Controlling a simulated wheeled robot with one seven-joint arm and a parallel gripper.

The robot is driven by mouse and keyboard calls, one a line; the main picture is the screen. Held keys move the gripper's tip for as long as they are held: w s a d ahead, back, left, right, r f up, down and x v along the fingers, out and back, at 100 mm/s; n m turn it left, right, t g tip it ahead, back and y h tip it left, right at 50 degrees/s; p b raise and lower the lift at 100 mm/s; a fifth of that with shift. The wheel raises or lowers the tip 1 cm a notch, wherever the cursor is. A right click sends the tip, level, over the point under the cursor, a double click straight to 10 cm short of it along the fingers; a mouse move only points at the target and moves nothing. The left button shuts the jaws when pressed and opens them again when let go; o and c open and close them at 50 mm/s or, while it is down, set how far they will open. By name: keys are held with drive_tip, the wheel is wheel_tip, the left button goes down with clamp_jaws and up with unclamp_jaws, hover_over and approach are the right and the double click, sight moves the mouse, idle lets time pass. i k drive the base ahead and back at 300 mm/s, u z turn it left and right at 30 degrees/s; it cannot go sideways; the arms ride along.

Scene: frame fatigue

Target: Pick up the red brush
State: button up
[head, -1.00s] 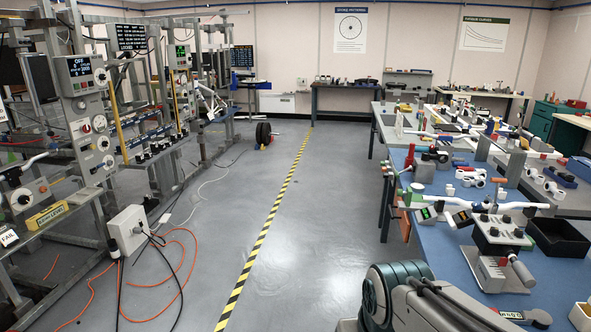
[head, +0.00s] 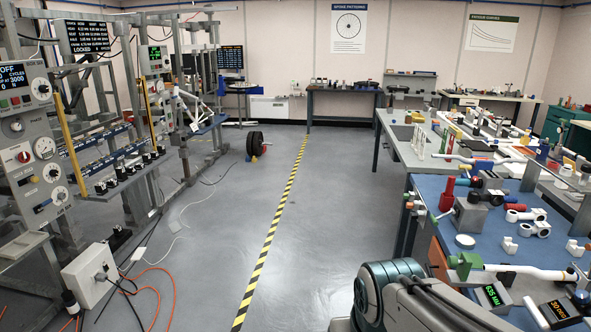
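I cannot pick out a red brush for certain. A red upright piece (head: 447,195) with a wider base stands near the left edge of the blue-topped bench (head: 440,226) at the right. It is too small to tell whether it is a brush. A smaller red part (head: 516,207) lies farther right among white and black pieces. My arm's grey and dark teal links rise at the bottom, right of centre. My gripper is outside the view.
The blue bench holds white fittings, a white round piece (head: 465,241) and green and orange displays. Test frames and a white box (head: 90,274) with cables stand left. Open grey floor with a striped line (head: 278,220) runs between. Black discs (head: 254,143) stand farther back.

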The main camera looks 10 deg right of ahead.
sight(452, 180)
drive_tip(key=i, duration=2.65)
drive_tip(key=z, duration=2.35)
drive_tip(key=i, duration=1)
drive_tip(key=u, duration=0.05)
